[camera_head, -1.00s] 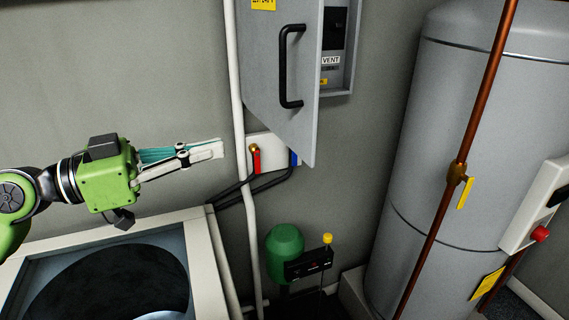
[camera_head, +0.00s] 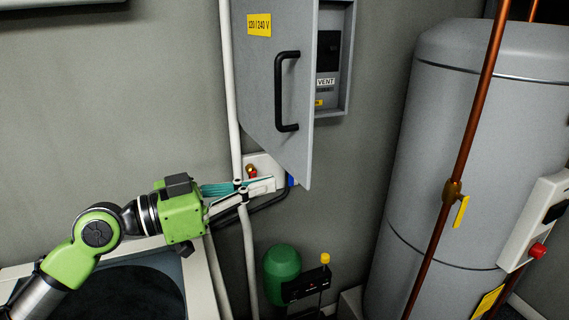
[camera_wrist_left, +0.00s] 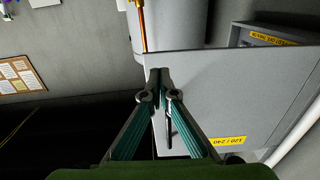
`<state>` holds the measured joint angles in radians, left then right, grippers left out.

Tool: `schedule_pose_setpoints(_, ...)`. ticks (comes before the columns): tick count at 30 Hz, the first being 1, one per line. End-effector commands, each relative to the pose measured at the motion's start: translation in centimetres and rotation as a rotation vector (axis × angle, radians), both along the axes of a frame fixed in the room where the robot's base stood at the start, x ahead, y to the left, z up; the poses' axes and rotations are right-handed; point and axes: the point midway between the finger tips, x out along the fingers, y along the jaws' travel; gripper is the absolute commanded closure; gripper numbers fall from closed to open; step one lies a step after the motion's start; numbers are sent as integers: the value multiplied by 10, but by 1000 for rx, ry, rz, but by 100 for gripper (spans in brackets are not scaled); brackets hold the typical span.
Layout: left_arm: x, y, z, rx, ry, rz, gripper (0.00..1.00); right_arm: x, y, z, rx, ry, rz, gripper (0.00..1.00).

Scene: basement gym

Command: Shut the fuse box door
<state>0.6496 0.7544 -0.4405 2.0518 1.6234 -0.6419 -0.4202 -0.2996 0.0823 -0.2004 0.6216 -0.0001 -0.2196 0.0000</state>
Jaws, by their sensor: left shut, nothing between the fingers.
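The grey fuse box door (camera_head: 262,85) stands ajar in the head view, with a black handle (camera_head: 281,92) and a yellow voltage label. The fuse box (camera_head: 347,70) shows behind its right edge, with dark parts and a VENT label inside. My left gripper (camera_head: 272,185) is shut and empty, just below the door's lower part in the picture. In the left wrist view its fingertips (camera_wrist_left: 158,73) are together in front of the door (camera_wrist_left: 235,90). I cannot tell whether they touch it. My right gripper is not in view.
A white vertical pipe (camera_head: 232,110) runs left of the door. A large grey tank (camera_head: 440,150) with a copper pipe (camera_head: 470,120) stands at the right. A front-loading machine's pale rim (camera_head: 212,285) is below my left arm. A green vessel (camera_head: 281,266) stands below the door.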

Motion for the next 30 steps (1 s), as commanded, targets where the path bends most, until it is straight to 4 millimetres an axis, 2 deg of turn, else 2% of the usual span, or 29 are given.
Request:
schedule_pose_setpoints(1, 4, -10, 6, -2, 1, -4, 100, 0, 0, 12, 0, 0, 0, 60)
schedule_pose_setpoints(3, 10, -20, 6, -1, 3, -2, 100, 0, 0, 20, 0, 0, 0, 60)
schedule_pose_setpoints(9, 20, -38, 2, -1, 2, -1, 100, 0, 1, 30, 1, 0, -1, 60)
schedule_pose_setpoints(25, 23, -43, -1, 1, 0, 2, 100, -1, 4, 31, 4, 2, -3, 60)
schedule_pose_setpoints(30, 30, -53, 0, -1, 0, 19, 100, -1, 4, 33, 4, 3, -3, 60)
